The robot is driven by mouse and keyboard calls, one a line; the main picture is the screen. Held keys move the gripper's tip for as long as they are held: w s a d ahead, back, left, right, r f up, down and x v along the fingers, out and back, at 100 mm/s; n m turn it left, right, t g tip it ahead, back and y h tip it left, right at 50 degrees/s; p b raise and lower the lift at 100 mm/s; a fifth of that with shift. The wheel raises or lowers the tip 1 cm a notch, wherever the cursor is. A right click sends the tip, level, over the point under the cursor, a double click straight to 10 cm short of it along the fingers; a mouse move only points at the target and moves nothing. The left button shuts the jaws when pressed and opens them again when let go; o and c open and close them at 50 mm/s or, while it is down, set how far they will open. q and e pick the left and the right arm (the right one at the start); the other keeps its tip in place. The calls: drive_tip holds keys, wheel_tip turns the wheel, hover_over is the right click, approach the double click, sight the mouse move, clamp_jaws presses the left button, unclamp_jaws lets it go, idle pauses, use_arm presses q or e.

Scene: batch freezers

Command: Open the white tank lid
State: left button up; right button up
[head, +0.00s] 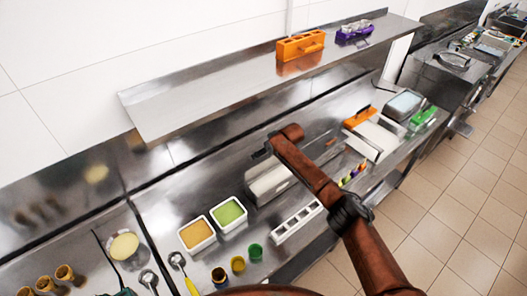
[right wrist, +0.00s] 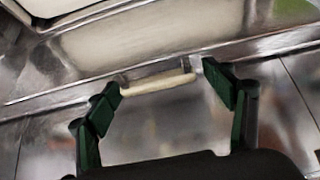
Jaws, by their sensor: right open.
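A pale tank with a lid (head: 268,184) is set in the steel counter in the head view, partly covered by my right arm. In the right wrist view, a cream bar handle (right wrist: 157,83) on two dark mounts runs along the steel edge below a pale panel (right wrist: 150,38). My right gripper (right wrist: 160,82) is open, its green fingers on either side of the handle, with no clear contact. The gripper also shows small in the head view (head: 262,152), over the back of the tank. The lid looks closed, though my arm hides part. My left gripper is not in view.
A steel shelf (head: 220,88) hangs above the counter, with an orange holder (head: 300,46) on it. Two food tubs (head: 197,234) and small cups (head: 238,263) stand left of the tank. A white rack (head: 298,222) lies in front. Another white lid (head: 375,138) is further right.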

drive_tip(key=v, duration=1.2)
idle(0.4)
